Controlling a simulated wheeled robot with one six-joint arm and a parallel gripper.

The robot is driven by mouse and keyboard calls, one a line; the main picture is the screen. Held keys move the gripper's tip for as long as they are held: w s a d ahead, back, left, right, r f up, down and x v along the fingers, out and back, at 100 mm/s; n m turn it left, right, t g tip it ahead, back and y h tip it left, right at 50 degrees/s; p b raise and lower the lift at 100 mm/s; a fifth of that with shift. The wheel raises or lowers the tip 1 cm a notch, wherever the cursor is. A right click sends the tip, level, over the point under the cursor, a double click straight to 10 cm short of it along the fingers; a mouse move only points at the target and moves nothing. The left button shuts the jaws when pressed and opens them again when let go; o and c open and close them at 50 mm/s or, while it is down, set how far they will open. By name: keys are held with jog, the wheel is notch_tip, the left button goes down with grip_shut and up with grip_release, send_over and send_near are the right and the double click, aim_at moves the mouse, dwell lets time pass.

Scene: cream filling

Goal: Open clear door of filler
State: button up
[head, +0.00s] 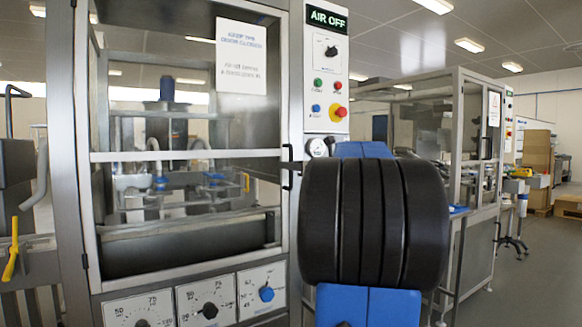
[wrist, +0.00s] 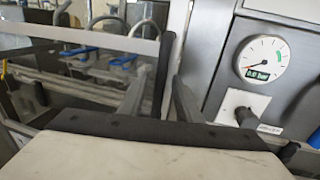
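The clear door (head: 185,156) of the filler fills the left half of the head view and looks closed in its metal frame. Its black handle (head: 290,168) is on the door's right edge. In the wrist view, my gripper (wrist: 160,82) points at the door's right edge, with its two fingers apart. In the head view my gripper is hidden behind my own black and blue arm.
The control panel (head: 326,75) reads AIR OFF and has several buttons. A pressure gauge (wrist: 257,60) sits right of the fingers, with a black-handled valve (wrist: 245,116) below it. Dials (head: 210,305) line the machine below the door. A second glass-sided machine (head: 470,130) stands at right.

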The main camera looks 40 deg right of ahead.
jog(key=shift+w, duration=0.2)
grip_shut()
jog(key=shift+s, duration=0.1)
